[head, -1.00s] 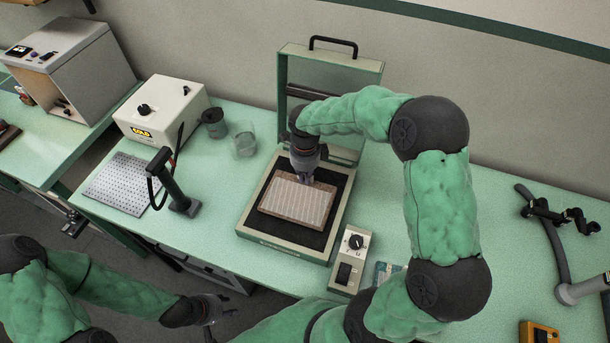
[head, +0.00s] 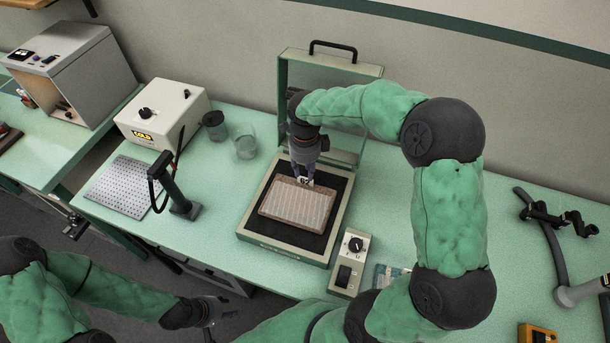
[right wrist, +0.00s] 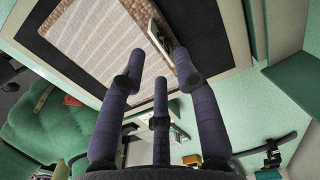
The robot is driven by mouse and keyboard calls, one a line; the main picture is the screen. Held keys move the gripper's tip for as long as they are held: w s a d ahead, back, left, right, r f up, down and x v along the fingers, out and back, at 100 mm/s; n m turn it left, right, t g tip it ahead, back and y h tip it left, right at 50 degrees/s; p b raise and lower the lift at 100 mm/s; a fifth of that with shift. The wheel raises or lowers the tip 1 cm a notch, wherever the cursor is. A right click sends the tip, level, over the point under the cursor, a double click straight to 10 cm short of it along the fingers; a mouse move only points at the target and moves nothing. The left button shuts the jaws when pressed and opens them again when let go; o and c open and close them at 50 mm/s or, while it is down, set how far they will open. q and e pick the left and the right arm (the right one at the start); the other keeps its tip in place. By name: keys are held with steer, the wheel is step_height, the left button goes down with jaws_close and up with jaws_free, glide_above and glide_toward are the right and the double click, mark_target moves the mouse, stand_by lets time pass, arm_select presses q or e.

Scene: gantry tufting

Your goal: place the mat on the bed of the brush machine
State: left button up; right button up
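The mat (head: 297,205), a pale ribbed panel with a brown border, lies flat on the dark bed (head: 318,240) of the brush machine (head: 288,252). Dark bed shows around it. My right gripper (head: 304,181) is above the mat's far edge. In the right wrist view its fingers (right wrist: 160,68) are spread and look empty, with the mat (right wrist: 110,45) beyond them. A small upright tab (right wrist: 161,40) stands at the mat's edge by the fingertips. My left gripper (head: 222,304) is low in front of the bench, away from the mat; its fingers are too small to read.
The machine's raised frame with a black handle (head: 333,44) stands behind the bed. A control box (head: 350,262) is at its front right. A black stand (head: 178,195), a glass (head: 245,146) and a white box (head: 161,112) are left. The bench right of the machine has free room.

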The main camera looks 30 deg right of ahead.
step_height(320, 180, up, 7)
steer(key=shift+p, duration=0.45)
stand_by(1.1)
